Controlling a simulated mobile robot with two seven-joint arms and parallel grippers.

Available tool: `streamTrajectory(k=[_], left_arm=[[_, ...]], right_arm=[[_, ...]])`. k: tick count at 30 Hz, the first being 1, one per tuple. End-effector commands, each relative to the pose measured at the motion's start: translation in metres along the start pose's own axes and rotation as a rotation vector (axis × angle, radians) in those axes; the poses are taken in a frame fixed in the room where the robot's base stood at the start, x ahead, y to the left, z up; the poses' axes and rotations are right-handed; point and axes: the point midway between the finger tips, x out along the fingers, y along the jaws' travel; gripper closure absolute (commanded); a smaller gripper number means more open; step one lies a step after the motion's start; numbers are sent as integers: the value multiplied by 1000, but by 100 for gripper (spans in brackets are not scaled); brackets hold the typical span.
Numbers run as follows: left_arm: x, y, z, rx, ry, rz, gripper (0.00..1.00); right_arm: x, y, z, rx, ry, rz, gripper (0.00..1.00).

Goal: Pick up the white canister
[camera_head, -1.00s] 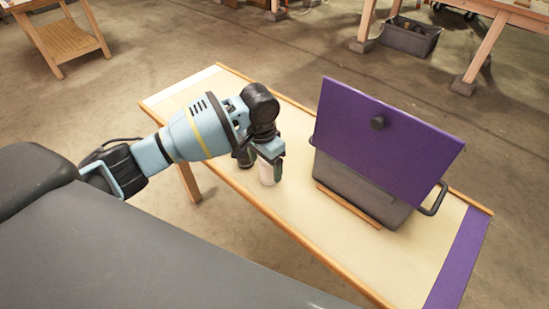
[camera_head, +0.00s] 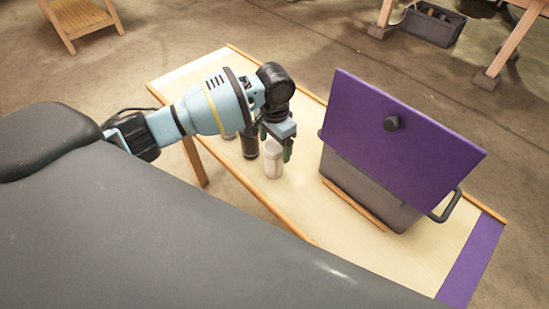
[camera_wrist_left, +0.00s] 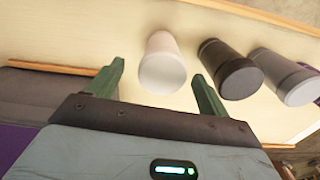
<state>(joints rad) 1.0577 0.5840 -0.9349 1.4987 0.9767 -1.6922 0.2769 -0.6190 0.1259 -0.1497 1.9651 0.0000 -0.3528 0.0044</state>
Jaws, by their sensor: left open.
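The white canister (camera_head: 273,160) stands upright on the wooden table (camera_head: 330,242). My left gripper (camera_head: 275,146) is open and empty, close above and beside the canister, with its fingers pointing down in the head view. In the left wrist view the white canister (camera_wrist_left: 162,68) shows ahead of the gap between the two green fingers (camera_wrist_left: 158,78), with neither finger seen touching it. The gripper partly covers the canister's top in the head view. My right gripper is not in view.
A black canister (camera_head: 250,147) and a grey canister (camera_wrist_left: 288,78) stand beside the white one, the black one nearer. A dark grey bin (camera_head: 365,190) with a raised purple lid (camera_head: 400,125) stands to the right.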

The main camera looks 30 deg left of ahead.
Motion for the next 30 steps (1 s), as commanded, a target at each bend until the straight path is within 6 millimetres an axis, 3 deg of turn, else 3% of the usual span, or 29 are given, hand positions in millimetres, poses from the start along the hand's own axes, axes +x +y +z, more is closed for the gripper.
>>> streamTrajectory(k=[5,15,23,30], left_arm=[[6,-1,0,-1,1,0,21],[49,-3,0,-1,0,1,21],[51,-3,-1,-1,3,0,21],[50,-3,-1,-1,3,0,48]], right_arm=[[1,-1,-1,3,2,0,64],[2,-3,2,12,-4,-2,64],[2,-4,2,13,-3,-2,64],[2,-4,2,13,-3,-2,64]])
